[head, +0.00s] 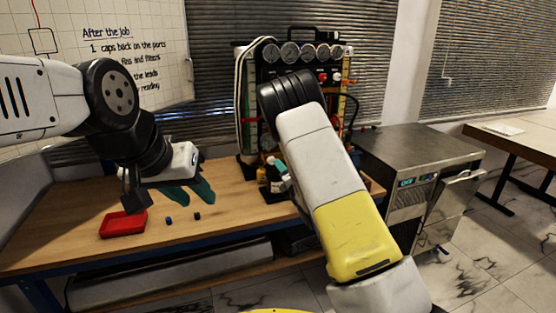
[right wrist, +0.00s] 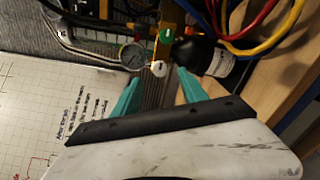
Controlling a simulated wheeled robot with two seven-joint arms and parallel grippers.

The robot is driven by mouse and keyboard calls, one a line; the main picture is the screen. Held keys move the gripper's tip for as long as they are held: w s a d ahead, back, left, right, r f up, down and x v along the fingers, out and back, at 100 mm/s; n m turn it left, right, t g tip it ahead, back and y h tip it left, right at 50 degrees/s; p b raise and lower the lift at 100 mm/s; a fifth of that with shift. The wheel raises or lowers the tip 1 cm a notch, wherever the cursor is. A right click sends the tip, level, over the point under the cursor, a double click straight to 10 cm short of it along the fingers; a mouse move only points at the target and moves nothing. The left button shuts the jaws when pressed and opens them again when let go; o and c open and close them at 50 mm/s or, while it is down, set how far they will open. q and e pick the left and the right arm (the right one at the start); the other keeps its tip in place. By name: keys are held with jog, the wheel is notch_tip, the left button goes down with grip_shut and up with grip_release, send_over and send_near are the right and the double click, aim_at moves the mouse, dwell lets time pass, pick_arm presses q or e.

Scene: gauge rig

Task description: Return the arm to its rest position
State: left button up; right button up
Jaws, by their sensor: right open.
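My left gripper (head: 196,194) hangs over the workbench (head: 75,225), near a red tray (head: 123,224) and two small dark caps (head: 168,219). Its teal fingers overlap in the head view, so its opening is unclear. My right arm (head: 335,190) is raised in the middle of the head view, in front of the gauge rig (head: 300,75), and hides most of its own gripper. In the right wrist view my right gripper (right wrist: 158,90) has its teal fingers apart, with nothing held between them. A round gauge (right wrist: 133,56) and brass fitting (right wrist: 167,40) lie beyond the fingers.
Coloured hoses (right wrist: 250,35) and a black cylinder (right wrist: 205,57) are close to the right gripper. A steel cabinet (head: 420,150) stands right of the bench, with a wooden table (head: 520,135) farther right. A whiteboard (head: 130,30) is behind my left arm.

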jog(key=s+d+r+m+g+h, duration=0.4)
jog(key=s+d+r+m, duration=0.4)
jog(key=d+r+m, duration=0.5)
jog(key=s+r+m+g, duration=0.1)
jog(key=s+m, duration=0.3)
jog(key=s, duration=0.6)
jog(key=s+a+r+m+g, duration=0.1)
jog(key=s+r+m+g, duration=0.1)
jog(key=s, duration=0.9)
jog(key=s+a+r+m+g, duration=0.1)
jog(key=s+r+m+g, duration=0.1)
jog(key=s+m, duration=0.5)
jog(key=s+g, duration=0.1)
jog(key=s, duration=0.2)
jog(key=shift+s+g, duration=0.3)
jog(key=shift+s, duration=0.1)
